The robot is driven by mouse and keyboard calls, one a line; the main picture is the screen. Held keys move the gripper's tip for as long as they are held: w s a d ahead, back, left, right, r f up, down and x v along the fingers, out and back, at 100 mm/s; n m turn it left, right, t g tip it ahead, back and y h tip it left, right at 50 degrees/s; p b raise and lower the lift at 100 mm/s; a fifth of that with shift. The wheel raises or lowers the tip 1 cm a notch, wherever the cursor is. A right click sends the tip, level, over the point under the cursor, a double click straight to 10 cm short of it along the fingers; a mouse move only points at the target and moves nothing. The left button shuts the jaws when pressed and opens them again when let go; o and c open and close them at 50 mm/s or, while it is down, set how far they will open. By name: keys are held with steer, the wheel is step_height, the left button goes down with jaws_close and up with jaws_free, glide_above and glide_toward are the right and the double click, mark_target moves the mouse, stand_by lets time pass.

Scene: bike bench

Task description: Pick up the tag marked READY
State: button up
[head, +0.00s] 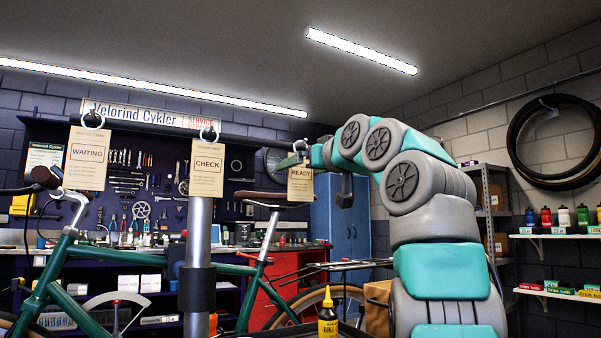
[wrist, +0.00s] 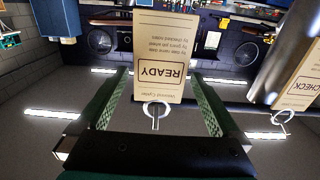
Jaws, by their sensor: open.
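The READY tag (head: 300,184) is a cream card hanging at the right of a row of tags, beside my gripper (head: 294,161) in the head view. In the wrist view the READY tag (wrist: 160,58) appears upside down, with its white ring (wrist: 156,108) between the two green fingers. My gripper (wrist: 158,78) is open, with a gap on each side of the card. I cannot tell exactly how deep the card sits between the fingertips. No finger visibly touches it.
The CHECK tag (head: 207,169) and WAITING tag (head: 87,158) hang to the left. A grey post (head: 198,235) and a green bicycle (head: 100,256) stand below them. The CHECK tag also shows at right in the wrist view (wrist: 299,88).

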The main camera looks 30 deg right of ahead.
mark_target(302, 168)
steer(key=w+p, duration=0.1)
steer(key=w, duration=0.2)
steer(key=shift+w+p, duration=0.35)
steer(key=shift+w, duration=0.45)
steer(key=shift+c, duration=0.2)
steer(key=shift+s, duration=0.1)
steer(key=c, duration=1.2)
steer(key=shift+a+r, duration=0.1)
